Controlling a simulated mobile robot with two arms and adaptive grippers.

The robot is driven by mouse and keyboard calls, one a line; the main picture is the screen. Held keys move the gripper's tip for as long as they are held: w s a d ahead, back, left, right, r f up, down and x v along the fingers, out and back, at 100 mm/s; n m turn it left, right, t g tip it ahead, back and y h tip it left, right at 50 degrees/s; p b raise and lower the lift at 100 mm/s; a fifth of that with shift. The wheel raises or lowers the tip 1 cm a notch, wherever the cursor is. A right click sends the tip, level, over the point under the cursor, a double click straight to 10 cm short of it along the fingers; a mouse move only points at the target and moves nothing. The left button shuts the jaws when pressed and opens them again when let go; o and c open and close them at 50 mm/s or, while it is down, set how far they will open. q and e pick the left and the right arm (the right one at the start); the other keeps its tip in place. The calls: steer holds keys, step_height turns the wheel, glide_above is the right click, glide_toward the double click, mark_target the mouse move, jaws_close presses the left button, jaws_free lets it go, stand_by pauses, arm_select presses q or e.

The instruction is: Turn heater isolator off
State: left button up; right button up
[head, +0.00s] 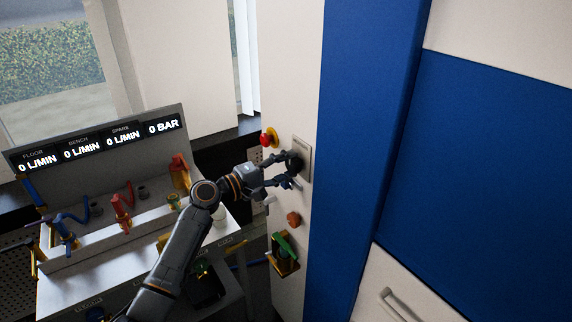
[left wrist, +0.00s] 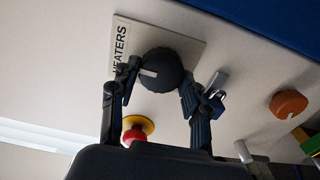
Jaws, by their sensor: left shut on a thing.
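The heater isolator is a round black knob (left wrist: 163,70) on a pale plate (left wrist: 197,47) marked "HEATERS" in the left wrist view. A short white mark on the knob points toward the lettering side of the plate. My left gripper (left wrist: 158,88) has one finger on each side of the knob and is shut on it. In the head view my left gripper (head: 286,168) reaches the plate (head: 304,152) on the narrow white panel face, and its fingers partly hide the knob. My right gripper is in neither view.
A blue padlock (left wrist: 217,101) hangs beside the right finger. An orange knob (head: 293,218) and a green-handled valve (head: 285,246) are below. A bench with flow displays (head: 95,140) stands left.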

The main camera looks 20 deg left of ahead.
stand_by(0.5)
arm_select(q)
steer(key=o, duration=1.1)
steer(key=shift+a, duration=0.1)
steer(key=shift+s+a+f, duration=0.1)
steer(key=shift+s+a, duration=0.1)
steer(key=shift+s, duration=0.1)
steer(key=v, duration=1.1)
